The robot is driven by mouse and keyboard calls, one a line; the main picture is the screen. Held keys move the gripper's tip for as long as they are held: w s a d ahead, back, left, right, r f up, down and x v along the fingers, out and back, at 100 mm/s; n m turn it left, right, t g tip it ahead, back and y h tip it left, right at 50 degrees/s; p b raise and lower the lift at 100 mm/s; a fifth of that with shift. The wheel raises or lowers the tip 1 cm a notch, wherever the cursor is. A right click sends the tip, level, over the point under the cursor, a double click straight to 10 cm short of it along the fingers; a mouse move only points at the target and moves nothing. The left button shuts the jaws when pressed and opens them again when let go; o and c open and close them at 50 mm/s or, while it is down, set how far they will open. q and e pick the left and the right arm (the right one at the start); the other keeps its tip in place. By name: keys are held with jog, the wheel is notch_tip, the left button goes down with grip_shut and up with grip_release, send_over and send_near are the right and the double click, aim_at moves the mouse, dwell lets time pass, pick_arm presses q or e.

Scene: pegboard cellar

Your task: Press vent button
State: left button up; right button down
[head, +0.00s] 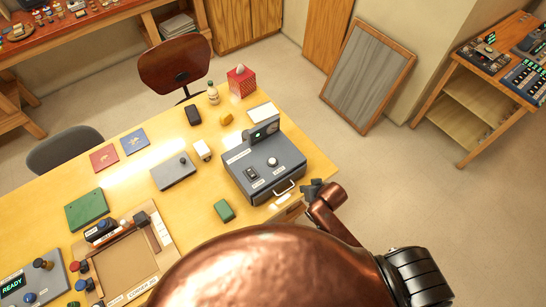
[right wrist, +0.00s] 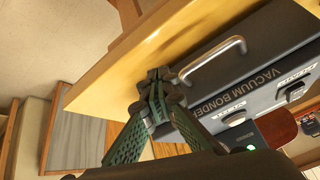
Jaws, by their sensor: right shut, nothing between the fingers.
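The grey vacuum bonder box (head: 238,185) stands at the right end of the yellow table. Its top carries a black switch (head: 252,173), a round knob (head: 272,162) and a small raised screen (head: 265,133) with a green light. My right gripper (head: 312,187) is shut and empty, just right of the box's front handle (head: 284,188). In the right wrist view its fingertips (right wrist: 155,84) are close to the handle (right wrist: 214,60); contact is unclear. My left gripper is out of view.
The table (head: 150,150) also holds a grey case (head: 173,171), a green block (head: 224,211), a white block (head: 202,150) and a brown tray (head: 122,262) at lower left. A red box (head: 241,81) stands at the back. Floor right of the table is clear.

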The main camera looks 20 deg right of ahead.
jog(key=w+a+r+m+t+y, duration=0.1)
jog(key=w+a+r, duration=0.3)
jog(key=w+r, duration=0.3)
jog(key=w+a+r+m+y+p, duration=0.1)
jog(key=w+a+r, duration=0.4)
jog(key=r, duration=0.5)
jog(key=shift+w+a+m+t+y+p, duration=0.25)
jog(key=shift+w+m+t+y, duration=0.2)
jog(key=shift+w, duration=0.5)
jog(key=shift+d+f, duration=0.1)
jog(key=b, duration=0.7)
send_over(274, 161)
notch_tip(274, 161, down, 7)
jog(key=shift+s+f, duration=0.1)
jog(key=shift+f, duration=0.6)
jog(key=shift+f, duration=0.1)
